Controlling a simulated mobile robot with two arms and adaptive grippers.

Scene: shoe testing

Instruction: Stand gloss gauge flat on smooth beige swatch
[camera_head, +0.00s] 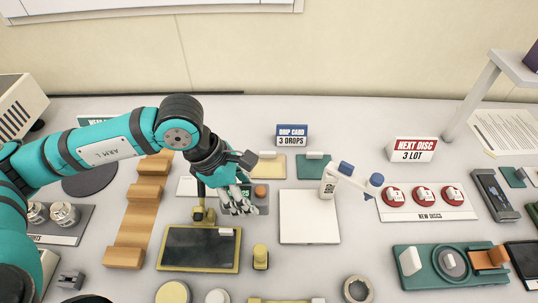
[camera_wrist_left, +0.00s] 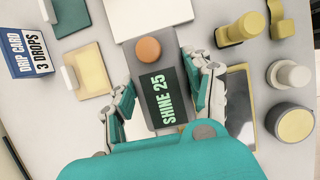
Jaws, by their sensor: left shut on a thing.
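The gloss gauge (camera_head: 248,194) is a dark grey box with an orange round button and a display. In the left wrist view the gauge (camera_wrist_left: 172,122) reads "SHINE 25". My left gripper (camera_head: 238,204) is shut on it, with one finger along each long side. Whether its base touches the surface below is hidden. The beige swatch (camera_head: 270,168) lies behind and slightly right of the gauge in the head view, with a small white tab. In the left wrist view the beige swatch (camera_wrist_left: 90,72) is bare, left of the gripper.
A teal swatch (camera_head: 313,172) and the "DRIP CARD 3 DROPS" sign (camera_head: 291,136) stand near the beige swatch. A white plate (camera_head: 309,222) lies right of the gauge. A dark yellow-framed tray (camera_head: 195,250) and a yellow knobbed piece (camera_head: 260,257) are in front.

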